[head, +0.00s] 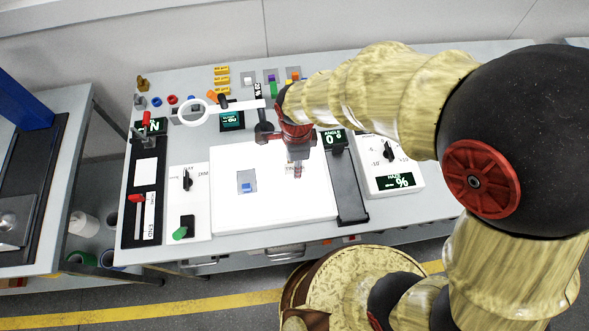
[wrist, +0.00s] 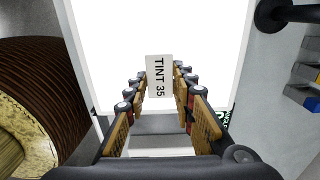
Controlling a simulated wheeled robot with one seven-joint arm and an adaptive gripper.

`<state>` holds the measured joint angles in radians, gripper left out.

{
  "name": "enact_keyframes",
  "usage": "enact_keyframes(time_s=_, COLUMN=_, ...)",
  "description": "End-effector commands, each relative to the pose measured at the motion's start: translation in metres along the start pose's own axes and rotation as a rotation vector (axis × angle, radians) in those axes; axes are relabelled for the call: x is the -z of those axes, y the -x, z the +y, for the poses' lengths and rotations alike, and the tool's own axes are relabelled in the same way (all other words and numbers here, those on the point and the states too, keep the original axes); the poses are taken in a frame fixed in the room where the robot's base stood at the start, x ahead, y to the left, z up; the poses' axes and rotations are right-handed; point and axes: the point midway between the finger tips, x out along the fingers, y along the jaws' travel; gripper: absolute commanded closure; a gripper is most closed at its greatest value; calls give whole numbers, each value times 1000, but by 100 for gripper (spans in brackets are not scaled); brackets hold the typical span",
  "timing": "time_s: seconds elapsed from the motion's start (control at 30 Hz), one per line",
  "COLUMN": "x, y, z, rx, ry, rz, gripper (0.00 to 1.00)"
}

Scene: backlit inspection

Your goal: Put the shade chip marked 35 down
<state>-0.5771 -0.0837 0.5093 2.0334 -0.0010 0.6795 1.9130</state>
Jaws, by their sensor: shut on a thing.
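The shade chip marked TINT 35 (wrist: 158,77) is a small pale plate with black lettering, in the wrist view between my fingertips. My gripper (wrist: 158,82) is shut on it, and the label faces the wrist camera. In the head view my gripper (head: 297,165) points down over the right half of the bright white light panel (head: 270,215). The chip is hard to make out there, mostly hidden by the fingers. The panel also fills the wrist view behind the chip (wrist: 110,40). I cannot tell whether the chip touches the panel.
A grey plate with a blue block (head: 247,183) lies on the panel's left half. A ring magnifier (head: 193,112) on an arm stands behind it. A black strip (head: 348,185) and a dial box (head: 388,165) stand right, a switch box (head: 187,200) left. The panel's front is clear.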

Motion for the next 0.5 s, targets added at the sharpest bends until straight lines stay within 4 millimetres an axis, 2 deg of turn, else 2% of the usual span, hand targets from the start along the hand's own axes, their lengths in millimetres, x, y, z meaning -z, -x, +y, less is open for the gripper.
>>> enact_keyframes(time_s=0.27, x=-4, y=-36, z=-4, rx=-3, ry=0, rz=1, gripper=96)
enact_keyframes(time_s=0.5, x=-4, y=-38, z=-4, rx=0, ry=0, rz=0, gripper=96)
